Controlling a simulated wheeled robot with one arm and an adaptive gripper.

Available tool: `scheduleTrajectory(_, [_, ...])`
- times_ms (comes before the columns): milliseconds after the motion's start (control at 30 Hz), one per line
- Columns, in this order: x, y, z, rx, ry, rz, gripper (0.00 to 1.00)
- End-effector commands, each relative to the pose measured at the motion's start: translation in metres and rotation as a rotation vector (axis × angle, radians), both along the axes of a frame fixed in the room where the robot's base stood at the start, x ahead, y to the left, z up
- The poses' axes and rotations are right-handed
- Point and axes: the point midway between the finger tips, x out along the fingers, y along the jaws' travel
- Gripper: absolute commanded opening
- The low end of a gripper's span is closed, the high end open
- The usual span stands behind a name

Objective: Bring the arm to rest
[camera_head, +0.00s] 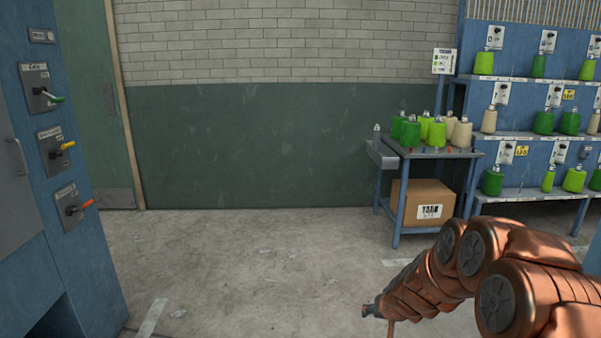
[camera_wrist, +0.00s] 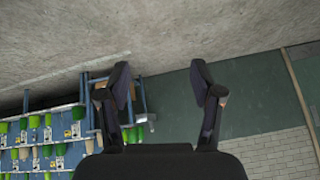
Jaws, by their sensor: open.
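My copper-coloured arm (camera_head: 470,265) reaches in from the lower right in the head view, bent, with its far end low over the concrete floor. My gripper (camera_head: 375,310) is small and partly cut off by the angle there. In the wrist view my gripper (camera_wrist: 160,85) shows two dark fingers spread wide apart with nothing between them. Beyond the fingers are the floor and the dark green wall, and the picture is upside down. No object touches the fingers.
A blue cabinet (camera_head: 50,170) with levers stands at the left. A blue table (camera_head: 430,153) with green and beige yarn cones stands at the right, a cardboard box (camera_head: 424,203) beneath it. A blue yarn rack (camera_head: 540,133) is behind. The middle floor (camera_head: 250,260) is clear.

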Motion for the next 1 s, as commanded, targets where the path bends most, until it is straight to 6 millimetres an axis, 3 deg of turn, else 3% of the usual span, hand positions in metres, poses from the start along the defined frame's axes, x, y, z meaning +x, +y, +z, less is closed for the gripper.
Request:
scheduleTrajectory(33, [-0.009, 0.011, 0.024, 0.014, 0.008, 0.026, 0.66])
scheduleTrajectory(100, [-0.027, 0.025, 0.043, 0.036, 0.038, 0.063, 0.66])
scheduleTrajectory(300, [-0.086, 0.057, 0.092, 0.075, 0.141, 0.154, 0.66])
scheduleTrajectory(500, [-0.154, 0.074, 0.136, 0.085, 0.259, 0.219, 0.66])
scheduleTrajectory(767, [-0.251, 0.076, 0.184, 0.052, 0.430, 0.259, 0.66])
scheduleTrajectory(1000, [-0.342, 0.059, 0.223, -0.009, 0.589, 0.243, 0.66])
